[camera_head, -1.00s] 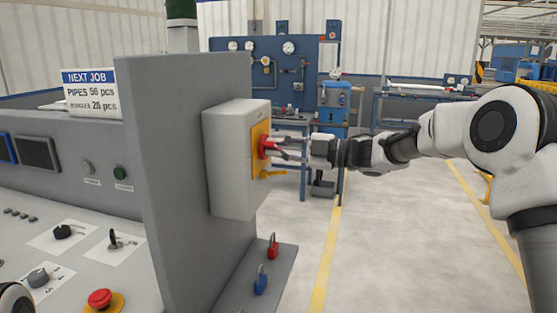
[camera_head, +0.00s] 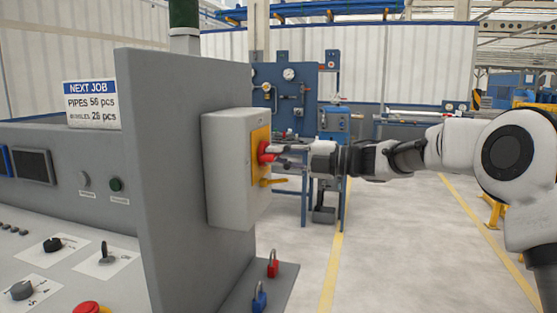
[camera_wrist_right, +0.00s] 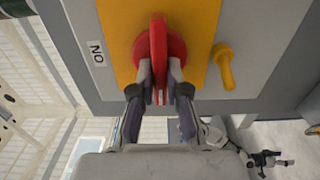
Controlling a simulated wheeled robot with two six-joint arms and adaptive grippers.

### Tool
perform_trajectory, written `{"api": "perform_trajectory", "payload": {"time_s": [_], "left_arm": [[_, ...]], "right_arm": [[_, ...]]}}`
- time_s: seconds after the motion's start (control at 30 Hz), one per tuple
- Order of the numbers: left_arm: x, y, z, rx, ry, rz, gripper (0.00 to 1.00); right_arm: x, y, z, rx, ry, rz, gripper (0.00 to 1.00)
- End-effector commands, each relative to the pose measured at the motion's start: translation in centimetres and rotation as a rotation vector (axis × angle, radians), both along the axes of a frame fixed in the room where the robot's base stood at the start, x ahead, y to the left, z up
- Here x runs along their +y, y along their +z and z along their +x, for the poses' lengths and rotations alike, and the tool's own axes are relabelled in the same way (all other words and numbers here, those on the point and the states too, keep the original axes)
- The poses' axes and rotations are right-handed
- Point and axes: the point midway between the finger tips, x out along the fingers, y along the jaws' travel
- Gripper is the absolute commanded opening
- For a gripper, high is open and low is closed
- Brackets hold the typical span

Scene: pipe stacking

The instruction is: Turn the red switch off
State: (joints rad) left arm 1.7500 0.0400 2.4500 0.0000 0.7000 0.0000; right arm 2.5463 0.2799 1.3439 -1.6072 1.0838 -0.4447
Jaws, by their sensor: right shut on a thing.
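The red switch (camera_head: 264,152) is a rotary knob on a yellow plate (camera_head: 261,138), on the side of a grey box (camera_head: 228,170) fixed to a grey panel. In the right wrist view the red knob (camera_wrist_right: 159,45) has a raised grip bar in line with the fingers, and an "ON" label (camera_wrist_right: 96,53) sits to its left. My right gripper (camera_head: 280,153) reaches in from the right and is shut on the knob's grip bar. In the wrist view its two fingertips (camera_wrist_right: 160,80) lie on either side of the bar. My left gripper is not in view.
A red padlock (camera_head: 273,264) and a blue padlock (camera_head: 259,297) stand on a ledge below the box. The control desk (camera_head: 60,220) fills the left; open floor lies right.

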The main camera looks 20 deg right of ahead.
Motion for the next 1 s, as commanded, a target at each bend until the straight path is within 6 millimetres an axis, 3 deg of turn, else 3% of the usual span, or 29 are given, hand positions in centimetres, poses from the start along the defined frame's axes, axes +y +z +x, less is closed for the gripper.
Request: {"api": "perform_trajectory", "payload": {"time_s": [0.27, 0.3, 0.37, 0.73, 0.87, 1.0], "left_arm": [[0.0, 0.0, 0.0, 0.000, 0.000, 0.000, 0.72], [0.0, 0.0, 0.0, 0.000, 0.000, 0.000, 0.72], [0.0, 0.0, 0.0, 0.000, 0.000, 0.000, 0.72], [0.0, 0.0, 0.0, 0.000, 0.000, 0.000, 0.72], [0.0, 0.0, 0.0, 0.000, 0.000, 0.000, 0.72], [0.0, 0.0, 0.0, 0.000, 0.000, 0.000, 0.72]], "right_arm": [[0.1, -0.1, 0.0, -0.001, 0.001, -0.003, 0.00], [0.1, -0.1, 0.0, 0.000, 0.001, -0.004, 0.18], [0.1, -0.1, 0.0, 0.000, 0.001, -0.002, 0.39], [-0.4, 0.0, -0.2, 0.000, 0.000, 0.000, 0.39], [-2.1, 0.0, -1.4, 0.001, -0.002, 0.003, 0.39], [-5.2, 0.1, -3.4, -0.001, -0.001, 0.004, 0.39]]}}
